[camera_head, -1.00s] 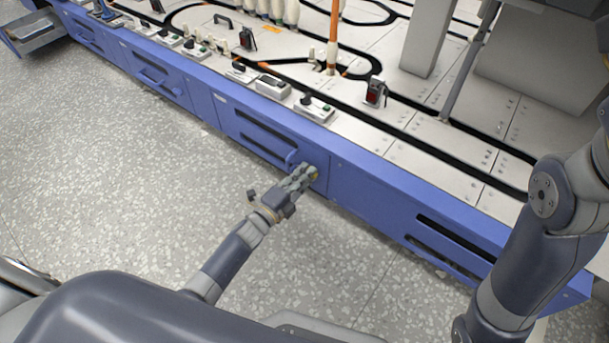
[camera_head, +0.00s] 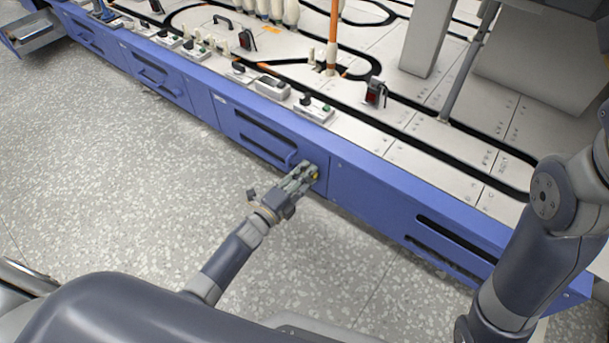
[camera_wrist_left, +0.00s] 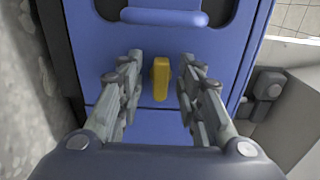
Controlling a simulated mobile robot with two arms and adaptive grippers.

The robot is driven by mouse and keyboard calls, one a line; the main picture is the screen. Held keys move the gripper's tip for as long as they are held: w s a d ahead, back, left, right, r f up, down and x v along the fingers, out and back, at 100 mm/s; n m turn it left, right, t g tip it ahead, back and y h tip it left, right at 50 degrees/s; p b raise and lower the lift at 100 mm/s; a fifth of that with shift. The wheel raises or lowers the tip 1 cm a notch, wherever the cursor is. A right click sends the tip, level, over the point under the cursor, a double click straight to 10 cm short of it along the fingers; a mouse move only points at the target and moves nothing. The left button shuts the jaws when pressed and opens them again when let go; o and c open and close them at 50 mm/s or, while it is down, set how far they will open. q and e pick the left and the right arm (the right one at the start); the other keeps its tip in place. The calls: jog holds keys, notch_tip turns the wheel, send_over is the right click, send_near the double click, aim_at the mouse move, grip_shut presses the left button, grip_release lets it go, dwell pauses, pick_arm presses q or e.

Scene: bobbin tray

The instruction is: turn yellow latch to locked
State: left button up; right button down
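The yellow latch (camera_wrist_left: 161,79) is a small bar on the blue drawer front (camera_wrist_left: 225,55). It stands lengthwise up and down in the left wrist view, below the rounded blue handle. My left gripper (camera_wrist_left: 158,77) is open, with one finger on each side of the latch and a visible gap on both sides. In the head view my left gripper (camera_head: 304,175) reaches the blue front, and a bit of the yellow latch (camera_head: 316,176) shows at its fingertips. My right gripper is out of view.
The blue drawer handle (camera_wrist_left: 164,17) is just above the fingers in the wrist view. The long blue bench side (camera_head: 372,201) runs across the head view, with switch boxes (camera_head: 314,108) on its white top. Speckled floor (camera_head: 110,150) is clear in front.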

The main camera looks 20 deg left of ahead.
pick_arm(q)
jog(key=v, duration=1.2)
